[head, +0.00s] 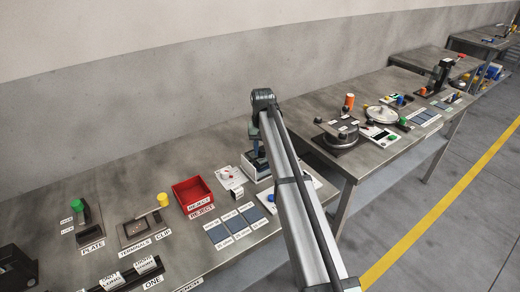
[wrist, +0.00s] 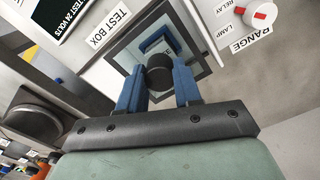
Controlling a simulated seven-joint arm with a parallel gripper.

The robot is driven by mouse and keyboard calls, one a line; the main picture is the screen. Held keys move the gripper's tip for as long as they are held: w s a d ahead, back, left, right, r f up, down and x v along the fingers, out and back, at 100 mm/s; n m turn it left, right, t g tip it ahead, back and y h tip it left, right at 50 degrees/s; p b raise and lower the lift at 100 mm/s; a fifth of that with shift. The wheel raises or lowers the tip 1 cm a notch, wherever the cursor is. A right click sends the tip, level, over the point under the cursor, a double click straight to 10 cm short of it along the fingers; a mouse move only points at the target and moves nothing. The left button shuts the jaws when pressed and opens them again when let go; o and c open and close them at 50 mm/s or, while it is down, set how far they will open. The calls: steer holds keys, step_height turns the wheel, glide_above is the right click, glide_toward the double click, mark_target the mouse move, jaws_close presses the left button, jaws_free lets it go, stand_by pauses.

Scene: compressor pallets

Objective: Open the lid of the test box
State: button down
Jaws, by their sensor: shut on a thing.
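The test box (head: 256,168) is a pale box on the near bench in the head view, partly hidden by my arm. In the wrist view, its face carries a TEST BOX label (wrist: 108,24). Beside the label is a square, window-like lid (wrist: 121,47) with a dark frame, and a blue bracket-shaped part (wrist: 155,40) shows within it. My gripper (wrist: 159,80) has its two blue fingers on either side of a dark round knob (wrist: 160,68) in front of the lid and is shut on it. I cannot tell whether the lid is raised.
A white panel with a red-and-white range dial (wrist: 261,14) is close by at the right of the wrist view. A red reject bin (head: 193,192) and blue-grey labelled pads (head: 235,224) lie left of my arm. A second bench (head: 350,178) stands to the right.

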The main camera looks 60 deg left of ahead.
steer(key=w, duration=0.9)
steer(key=c, duration=0.8)
jaws_free()
step_height(320, 180, up, 14)
steer(key=shift+f, duration=0.1)
steer(key=shift+d, duration=0.1)
